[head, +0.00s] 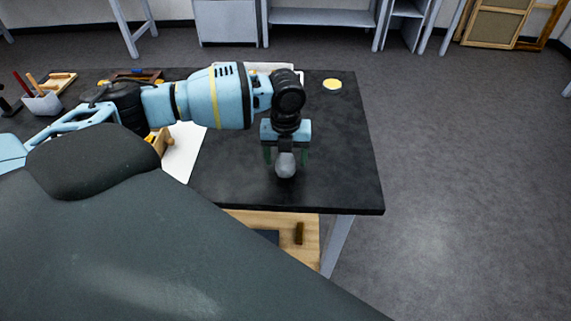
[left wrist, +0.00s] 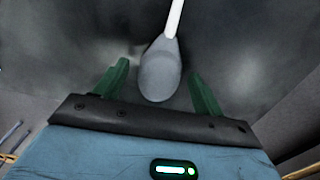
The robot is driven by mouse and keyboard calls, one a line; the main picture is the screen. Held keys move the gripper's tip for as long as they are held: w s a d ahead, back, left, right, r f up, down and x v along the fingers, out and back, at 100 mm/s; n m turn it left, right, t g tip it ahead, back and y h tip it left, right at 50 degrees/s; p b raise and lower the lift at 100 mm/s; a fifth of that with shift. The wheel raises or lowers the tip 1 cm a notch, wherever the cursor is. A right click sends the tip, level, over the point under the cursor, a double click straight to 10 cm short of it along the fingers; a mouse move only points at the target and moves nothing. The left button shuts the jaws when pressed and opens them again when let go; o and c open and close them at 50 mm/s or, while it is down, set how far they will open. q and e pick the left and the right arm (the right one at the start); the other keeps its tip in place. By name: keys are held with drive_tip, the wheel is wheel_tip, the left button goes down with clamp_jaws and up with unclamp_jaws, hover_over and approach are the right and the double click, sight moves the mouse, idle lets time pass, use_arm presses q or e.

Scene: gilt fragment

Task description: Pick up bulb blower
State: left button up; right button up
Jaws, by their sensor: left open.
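The bulb blower (head: 286,166) is a grey, rounded bulb on the dark table, below my left gripper in the head view. In the left wrist view the grey bulb (left wrist: 160,72) tapers up to a thin white nozzle (left wrist: 174,18). My left gripper (head: 286,156) points down over it. In the left wrist view the two green fingers (left wrist: 160,88) are apart, one on each side of the bulb, with gaps showing. Part of the blower is hidden behind the gripper in the head view. My right gripper is not in view.
The black table (head: 345,150) has clear room right of the gripper. A small yellow-topped round tin (head: 332,86) sits at the back. A white sheet (head: 184,150) lies left of the gripper. A grey holder with tools (head: 42,103) stands at far left. A wooden shelf (head: 308,250) is below.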

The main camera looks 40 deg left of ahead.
use_arm(q)
drive_tip(key=shift+f, duration=0.4)
drive_tip(key=c, duration=1.1)
drive_tip(key=shift+r, duration=0.55)
drive_tip(key=r, duration=0.2)
drive_tip(key=shift+s+d+r, duration=0.2)
drive_tip(key=shift+s+r, duration=0.05)
drive_tip(key=shift+r, duration=0.05)
drive_tip(key=s+d+r, duration=0.1)
drive_tip(key=s+d, duration=0.9)
drive_tip(key=s, duration=0.1)
drive_tip(key=shift+d+r+p, duration=0.2)
drive_tip(key=shift+d+p, duration=0.1)
